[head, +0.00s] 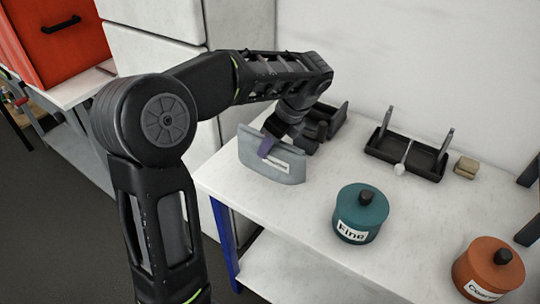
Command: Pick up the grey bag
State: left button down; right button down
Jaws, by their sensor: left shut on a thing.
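The grey bag (252,160) is at the left end of the white table, upright and slightly tilted, with a white label low on its front. My left gripper (272,145) reaches it from behind and above and is shut on its upper edge. One purple-grey finger shows against the front of the bag; the other finger is hidden. I cannot tell whether the bag's bottom touches the table. My right gripper is not in view.
A black tray (427,163) with uprights, a small tan block (466,167) and another black holder (337,118) stand at the back. The table middle is clear.

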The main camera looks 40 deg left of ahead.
pick_arm(q)
notch_tip(320, 180, up, 5)
jog(key=shift+r+p, duration=0.15)
jog(key=shift+p, duration=0.35)
dwell(0.3)
